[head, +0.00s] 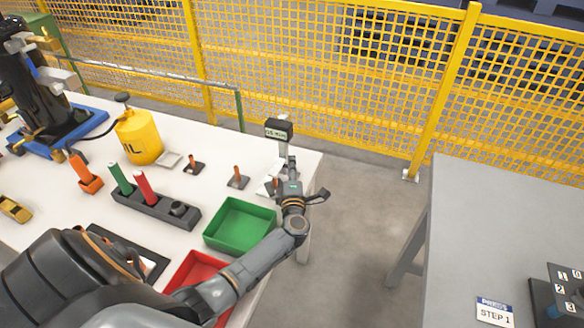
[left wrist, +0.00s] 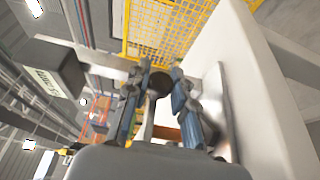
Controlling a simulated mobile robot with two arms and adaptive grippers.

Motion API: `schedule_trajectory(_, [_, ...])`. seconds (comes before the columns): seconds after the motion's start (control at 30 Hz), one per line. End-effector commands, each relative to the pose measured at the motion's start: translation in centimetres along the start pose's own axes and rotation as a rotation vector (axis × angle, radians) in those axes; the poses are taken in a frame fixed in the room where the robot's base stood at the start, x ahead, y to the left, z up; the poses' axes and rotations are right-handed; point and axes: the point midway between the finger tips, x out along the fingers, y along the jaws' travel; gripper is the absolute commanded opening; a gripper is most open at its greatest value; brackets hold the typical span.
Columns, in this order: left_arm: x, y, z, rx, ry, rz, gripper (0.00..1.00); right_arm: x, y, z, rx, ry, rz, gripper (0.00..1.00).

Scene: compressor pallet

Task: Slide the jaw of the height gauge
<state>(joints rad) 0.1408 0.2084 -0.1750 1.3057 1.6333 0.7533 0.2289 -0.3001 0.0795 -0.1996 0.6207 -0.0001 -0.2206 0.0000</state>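The height gauge stands at the right end of the white table, with its dark display (head: 278,129) above my left gripper (head: 290,186). Its lower part and jaw are mostly hidden behind that gripper in the head view. In the left wrist view the two fingers of my left gripper (left wrist: 161,82) stand apart, with a dark round knob (left wrist: 158,84) between them near the tips. I cannot tell whether the fingers press on the knob or only stand around it. The gauge's boxy display housing (left wrist: 52,82) and pale metal bar (left wrist: 88,57) show at left. My right gripper is not in view.
A green tray (head: 209,240) and a red tray (head: 171,283) lie near my left forearm. A holder (head: 150,207) with red and green handles, small orange-pegged bases (head: 238,182) and a yellow oil can (head: 140,138) stand further left. A grey table (head: 500,220) is across a gap.

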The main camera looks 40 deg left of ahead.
Motion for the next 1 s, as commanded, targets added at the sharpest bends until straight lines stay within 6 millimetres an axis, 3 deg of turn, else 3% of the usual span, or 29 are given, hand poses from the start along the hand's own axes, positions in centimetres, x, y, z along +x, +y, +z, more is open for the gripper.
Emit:
schedule_trajectory(0.23, [0.0,0.3,0.0,0.000,0.000,-0.001,0.00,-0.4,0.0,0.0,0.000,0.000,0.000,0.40])
schedule_trajectory(0.53, [-0.1,3.4,0.0,-0.001,0.001,-0.002,0.00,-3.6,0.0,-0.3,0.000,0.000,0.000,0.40])
schedule_trajectory(0.87, [0.0,3.5,0.0,0.001,0.001,0.002,0.00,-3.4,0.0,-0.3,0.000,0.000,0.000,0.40])
schedule_trajectory(0.9, [0.0,3.5,0.0,0.001,0.001,0.002,0.31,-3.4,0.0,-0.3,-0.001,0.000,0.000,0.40])
schedule_trajectory(1.0, [0.0,3.5,0.0,0.001,0.000,0.002,0.47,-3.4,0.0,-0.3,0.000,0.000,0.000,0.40])
